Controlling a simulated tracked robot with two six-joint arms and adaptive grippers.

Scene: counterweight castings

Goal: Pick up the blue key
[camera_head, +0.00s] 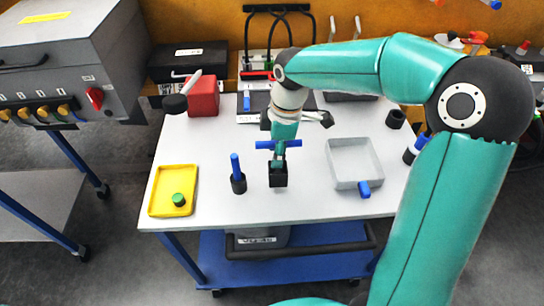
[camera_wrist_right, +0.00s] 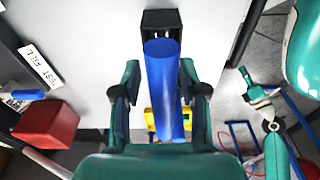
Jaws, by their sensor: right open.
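The blue key (camera_head: 265,145) has a horizontal blue bar above a small black block (camera_head: 278,179) near the middle of the white table. My right gripper (camera_head: 280,153) points down over it, with its fingers at the bar. In the right wrist view the blue bar (camera_wrist_right: 165,85) lies between the two open fingers (camera_wrist_right: 165,100), and the black block (camera_wrist_right: 160,19) shows beyond its end. I cannot tell whether either finger touches the bar. The key's lower part is mostly hidden by the gripper. My left gripper is not in view.
A black holder with an upright blue peg (camera_head: 236,167) stands just left. A yellow tray (camera_head: 158,202) holds a green-topped piece; a grey tray (camera_head: 352,147) with a blue piece at its front edge stands right. A red block (camera_head: 203,97) is behind. The front table strip is clear.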

